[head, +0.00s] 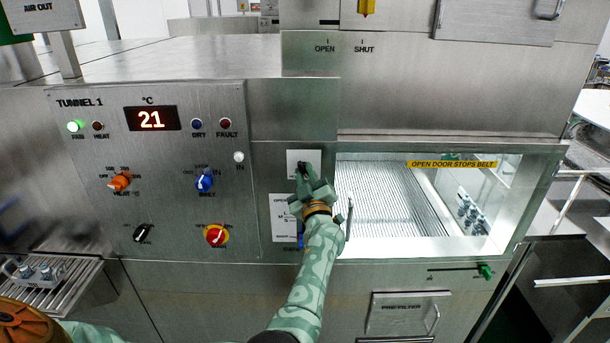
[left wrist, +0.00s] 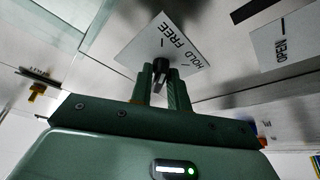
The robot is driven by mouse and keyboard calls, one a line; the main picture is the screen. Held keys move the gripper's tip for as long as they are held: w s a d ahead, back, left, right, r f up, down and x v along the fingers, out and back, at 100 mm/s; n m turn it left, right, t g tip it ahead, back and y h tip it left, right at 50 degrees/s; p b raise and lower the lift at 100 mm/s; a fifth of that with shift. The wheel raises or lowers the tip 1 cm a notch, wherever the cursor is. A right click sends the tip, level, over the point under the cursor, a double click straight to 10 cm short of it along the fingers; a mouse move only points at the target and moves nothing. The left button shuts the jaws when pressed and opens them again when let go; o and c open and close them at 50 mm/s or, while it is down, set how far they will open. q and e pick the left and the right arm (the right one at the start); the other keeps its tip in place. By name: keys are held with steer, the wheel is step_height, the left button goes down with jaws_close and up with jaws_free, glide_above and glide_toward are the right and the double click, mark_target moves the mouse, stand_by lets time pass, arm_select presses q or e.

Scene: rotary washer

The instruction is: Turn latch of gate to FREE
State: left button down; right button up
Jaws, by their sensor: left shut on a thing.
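The white latch plate (head: 313,156) sits on the steel panel left of the lit tunnel opening. In the left wrist view the plate (left wrist: 150,45) reads FREE and HOLD, each with a short mark. A small black latch knob (left wrist: 161,66) stands in front of the plate. Which mark the knob points to cannot be told. My right gripper is not in view.
Left of the latch is the TUNNEL 1 control panel (head: 155,170) with several knobs. A second label plate (head: 283,215) is just below the latch. Right is the tunnel opening with its belt (head: 380,200). A yellow handle (head: 367,7) shows above, and a green-tipped lever (head: 486,271) below right.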

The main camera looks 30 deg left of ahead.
arm_select(q)
steer(key=shift+n+g, duration=0.5)
steer(key=shift+n, duration=0.5)
steer(key=c, duration=1.5)
jaws_free()
